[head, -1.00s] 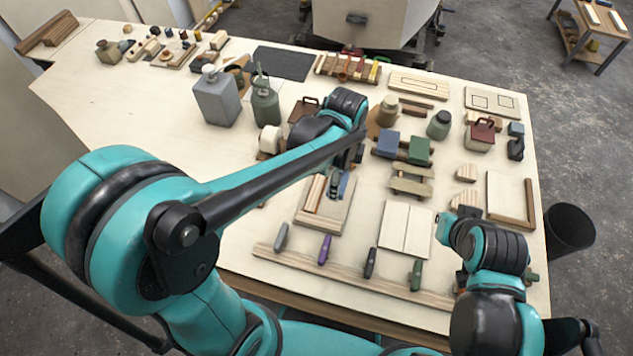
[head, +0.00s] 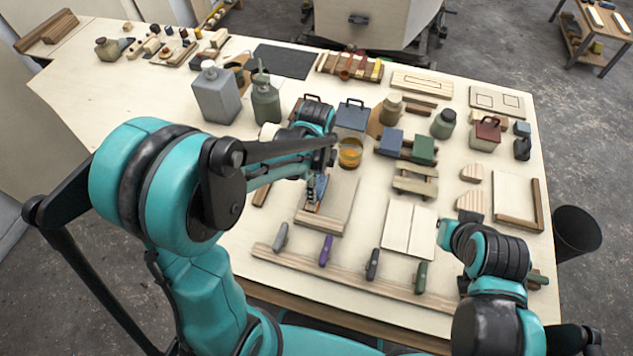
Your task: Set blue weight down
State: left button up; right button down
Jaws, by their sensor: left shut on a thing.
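My left arm reaches in over the middle of the table. Its gripper (head: 318,178) is mostly hidden by the forearm and wrist, above or at the wooden board (head: 342,199). A small blue piece (head: 316,190) shows at the gripper, over the board's left part; it looks like the held weight, but its shape and whether it touches the board cannot be told. My right arm is folded at the lower right; its fingertips cannot be made out.
A blue-lidded box (head: 351,116) and an amber cup (head: 349,154) stand close behind the gripper. Blue (head: 390,141) and green (head: 423,149) blocks sit on a wooden stand to the right. A rail (head: 345,274) with several coloured handles runs along the front.

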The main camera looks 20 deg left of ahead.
pick_arm(q)
jog(key=shift+f, duration=0.15)
jog(key=o, duration=1.7)
jog(key=shift+o, duration=0.2)
